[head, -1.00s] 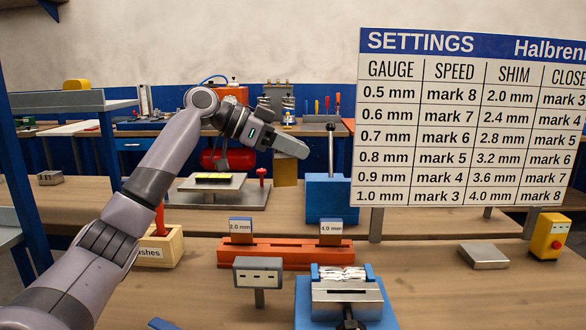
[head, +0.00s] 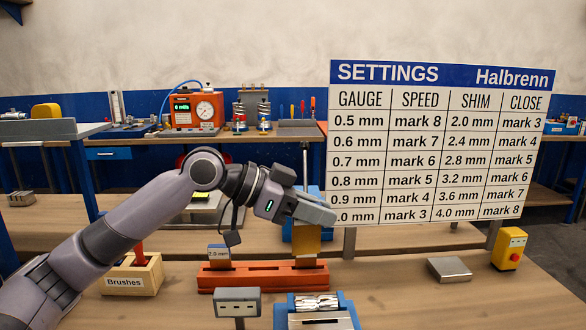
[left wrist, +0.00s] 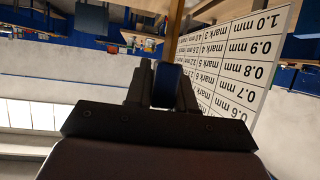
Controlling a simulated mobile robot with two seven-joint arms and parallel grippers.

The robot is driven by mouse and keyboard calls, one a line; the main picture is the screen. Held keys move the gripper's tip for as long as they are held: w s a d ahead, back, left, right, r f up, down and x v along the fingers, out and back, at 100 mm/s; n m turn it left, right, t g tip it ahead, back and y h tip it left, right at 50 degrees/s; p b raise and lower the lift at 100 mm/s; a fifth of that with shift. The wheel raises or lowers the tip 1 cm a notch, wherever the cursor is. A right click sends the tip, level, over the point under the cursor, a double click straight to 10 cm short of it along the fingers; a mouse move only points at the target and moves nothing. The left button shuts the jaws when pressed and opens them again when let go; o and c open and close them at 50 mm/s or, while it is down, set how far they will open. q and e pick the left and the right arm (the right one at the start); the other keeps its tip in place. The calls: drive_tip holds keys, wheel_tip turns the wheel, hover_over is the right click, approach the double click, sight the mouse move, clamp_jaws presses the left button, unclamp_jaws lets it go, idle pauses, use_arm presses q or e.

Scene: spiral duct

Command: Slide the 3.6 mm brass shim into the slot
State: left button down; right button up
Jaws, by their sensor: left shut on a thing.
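My left gripper (head: 318,210) is shut on a brass shim (head: 306,241). The right tag is hidden behind the shim. In the left wrist view the fingers (left wrist: 165,85) are close together with something blue between them. My right gripper is not in view.
The settings board (head: 430,145) stands behind to the right; its 0.9 mm row gives shim 3.6 mm. A grey display box (head: 237,302) and a blue fixture (head: 346,308) stand in front. A brush box (head: 132,275) is left. A metal block (head: 450,269) and yellow button box (head: 510,248) are right.

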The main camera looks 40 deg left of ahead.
use_arm(q)
drive_tip(key=s+d+f+m+g+h+p, duration=0.1)
drive_tip(key=s+d, duration=0.5)
drive_tip(key=d, duration=0.1)
drive_tip(key=shift+f+p, duration=0.15)
drive_tip(key=shift+p, duration=0.2)
drive_tip(key=shift+f+b, duration=2.35)
drive_tip(key=shift+f, duration=1.95)
drive_tip(key=c, duration=0.9)
unclamp_jaws()
